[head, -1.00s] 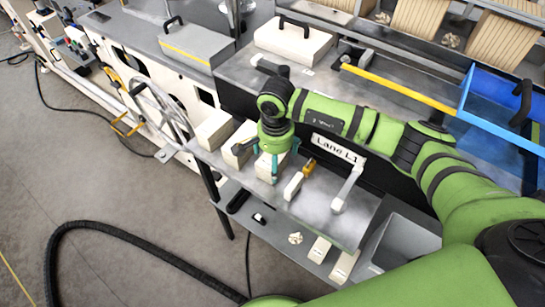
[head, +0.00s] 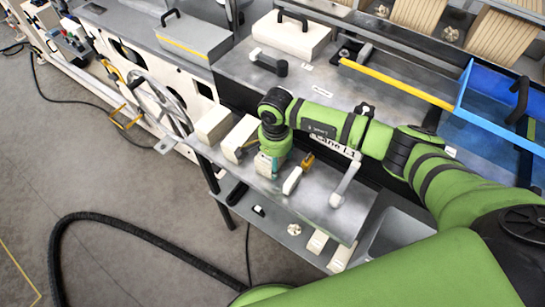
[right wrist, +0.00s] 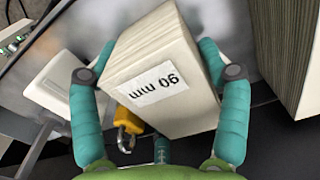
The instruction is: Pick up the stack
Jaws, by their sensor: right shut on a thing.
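A cream stack of sheets (right wrist: 165,65) fills the middle of the right wrist view, with a white label (right wrist: 158,89) that reads "90 mm" upside down. It also shows in the head view (head: 264,168), partly hidden under my gripper. My right gripper (head: 270,158) points down at the metal shelf (head: 318,208) and is shut on this stack. In the right wrist view its teal fingers (right wrist: 160,80) press on both sides of the stack. I cannot tell whether the stack's base touches the shelf. My left gripper is not in view.
Two similar stacks (head: 212,124) (head: 238,139) stand to the left on the shelf; a tall stack also fills the right of the wrist view (right wrist: 285,50). A yellow padlock-like piece (head: 307,160) and a white block (head: 292,181) stand close right. A blue tray (head: 490,115) is far right.

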